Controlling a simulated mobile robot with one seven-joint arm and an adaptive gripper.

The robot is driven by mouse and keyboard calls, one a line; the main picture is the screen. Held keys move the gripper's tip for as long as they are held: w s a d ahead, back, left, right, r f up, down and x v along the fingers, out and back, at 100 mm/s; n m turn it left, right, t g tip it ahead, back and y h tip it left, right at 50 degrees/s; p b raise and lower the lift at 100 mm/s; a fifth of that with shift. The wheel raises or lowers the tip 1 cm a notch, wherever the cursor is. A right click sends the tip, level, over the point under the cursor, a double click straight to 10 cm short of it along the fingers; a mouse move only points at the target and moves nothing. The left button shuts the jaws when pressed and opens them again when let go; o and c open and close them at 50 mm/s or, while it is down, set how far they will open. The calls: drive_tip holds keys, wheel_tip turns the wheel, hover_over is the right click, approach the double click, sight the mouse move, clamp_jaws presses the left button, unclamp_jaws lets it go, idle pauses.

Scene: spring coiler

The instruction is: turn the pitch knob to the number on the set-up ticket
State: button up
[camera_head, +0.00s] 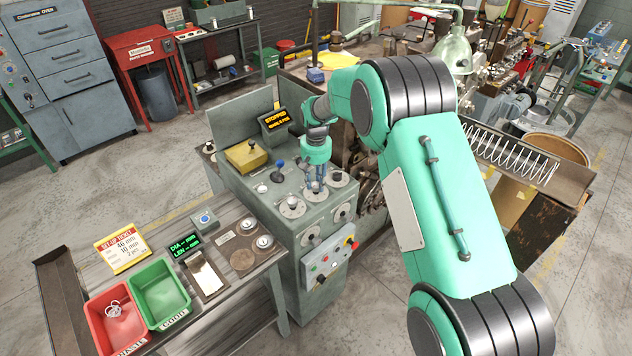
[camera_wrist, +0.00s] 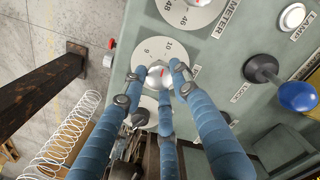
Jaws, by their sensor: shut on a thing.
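The set-up ticket (camera_head: 122,247) stands at the left of the bench in the head view. Its lines appear to read 46 mm and 10 mm; the small print is unclear. My gripper (camera_head: 318,188) is down at the grey control console. In the wrist view its blue fingers (camera_wrist: 158,80) are shut around a silver knob (camera_wrist: 158,72) with a red mark. The knob sits on a white dial (camera_wrist: 179,51) where 9 and 10 show. The fingers hide the rest of the dial and most of its label. I cannot tell exactly which number the mark meets.
A neighbouring dial (camera_wrist: 190,14) shows 46 and 48, with a label ending in METER. A blue-topped lever (camera_wrist: 297,96) stands beside it. The console display (camera_head: 276,120) reads STOPPED. Red (camera_head: 91,312) and green (camera_head: 140,287) bins stand on the bench.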

sight(316, 184)
drive_tip(key=shift+m, duration=0.7)
drive_tip(key=o, duration=1.1)
drive_tip(key=shift+o, duration=0.2)
drive_tip(key=shift+r, duration=0.1)
wheel_tip(316, 184, up, 12)
drive_tip(key=shift+d, duration=0.1)
